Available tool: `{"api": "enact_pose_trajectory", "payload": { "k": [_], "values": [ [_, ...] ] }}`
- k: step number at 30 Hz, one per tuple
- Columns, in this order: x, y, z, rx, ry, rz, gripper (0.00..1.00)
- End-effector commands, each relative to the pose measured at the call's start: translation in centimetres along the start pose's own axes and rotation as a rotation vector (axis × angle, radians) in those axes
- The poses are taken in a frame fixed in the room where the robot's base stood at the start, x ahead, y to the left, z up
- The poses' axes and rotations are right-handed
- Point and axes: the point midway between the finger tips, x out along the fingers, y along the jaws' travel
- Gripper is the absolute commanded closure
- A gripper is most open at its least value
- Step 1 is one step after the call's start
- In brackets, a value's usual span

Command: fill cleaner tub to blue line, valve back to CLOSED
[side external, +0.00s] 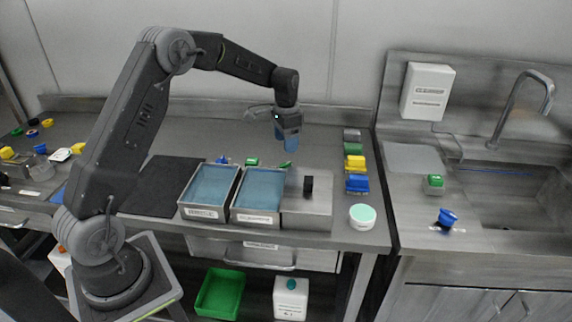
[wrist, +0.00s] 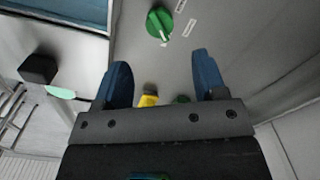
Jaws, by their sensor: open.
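My gripper (side external: 287,138) is open and empty, with blue fingers, above the counter behind the tubs. In the wrist view its two fingers (wrist: 162,68) are spread apart, and a green valve knob (wrist: 160,24) lies beyond them, untouched, beside small white labels too blurred to read. Two metal tubs with blue contents stand at the counter front, a left tub (side external: 183,208) and a right tub (side external: 237,214). Their labels are unreadable, so I cannot tell which is the cleaner tub. No blue fill line can be made out. A tub edge (wrist: 85,27) shows upper left in the wrist view.
A metal box (side external: 305,218) with a black knob (side external: 308,184) stands right of the tubs, near a pale green round lid (side external: 362,217). Yellow (side external: 355,164) and blue (side external: 357,184) blocks sit at the right. A dark mat (side external: 160,188) is clear.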

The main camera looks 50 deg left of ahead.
Motion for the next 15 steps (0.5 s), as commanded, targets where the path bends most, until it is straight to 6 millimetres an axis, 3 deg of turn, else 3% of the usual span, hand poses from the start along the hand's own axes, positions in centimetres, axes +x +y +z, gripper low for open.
{"api": "enact_pose_trajectory", "payload": {
  "k": [6, 15],
  "values": [
    [4.7, 0.1, 0.1, 0.0, -0.005, 0.003, 0.35],
    [8.3, 0.1, 0.0, -0.001, -0.001, 0.001, 0.35]
  ]
}}
